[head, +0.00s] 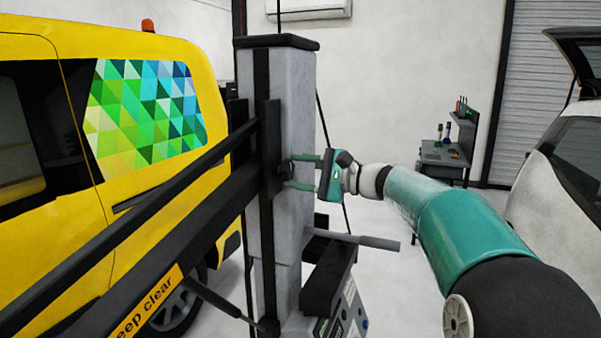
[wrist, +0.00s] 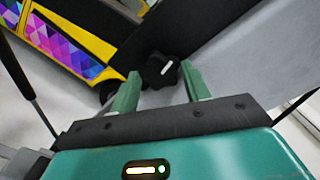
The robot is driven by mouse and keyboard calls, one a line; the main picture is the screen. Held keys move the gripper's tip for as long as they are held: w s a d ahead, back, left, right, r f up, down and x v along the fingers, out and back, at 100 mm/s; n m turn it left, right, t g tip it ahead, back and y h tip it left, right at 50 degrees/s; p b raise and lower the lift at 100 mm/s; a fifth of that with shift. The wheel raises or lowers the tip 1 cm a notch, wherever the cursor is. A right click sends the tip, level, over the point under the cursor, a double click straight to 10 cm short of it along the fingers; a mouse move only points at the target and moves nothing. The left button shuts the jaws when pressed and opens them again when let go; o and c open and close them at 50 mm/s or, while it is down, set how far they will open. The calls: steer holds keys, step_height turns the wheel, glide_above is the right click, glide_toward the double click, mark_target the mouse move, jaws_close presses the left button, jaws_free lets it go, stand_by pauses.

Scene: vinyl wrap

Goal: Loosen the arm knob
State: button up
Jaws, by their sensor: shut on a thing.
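The arm knob (head: 286,167) is small and black and sits on the side of the grey lift post (head: 291,105), where the black arm meets it. In the wrist view the knob (wrist: 161,70) is lobed, with a white mark line that slants. My gripper (head: 304,171) reaches the knob from the right in the head view. In the wrist view its two green fingers (wrist: 161,76) stand on either side of the knob, shut on it. Part of the knob's near side is hidden by the fingers in the head view.
The long black lift arm (head: 150,240) with a "keep clear" label runs to the lower left. A yellow van (head: 50,80) stands behind it. A grey lever (head: 365,240) juts from the post below my gripper. A white car (head: 570,160) is at right.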

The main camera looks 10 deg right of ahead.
steer(key=shift+n, duration=1.8)
steer(key=shift+s, duration=0.1)
steer(key=o, duration=1)
steer(key=shift+f, duration=0.1)
steer(key=v, duration=1.3)
steer(key=shift+s+d, duration=0.2)
steer(key=shift+d, duration=0.1)
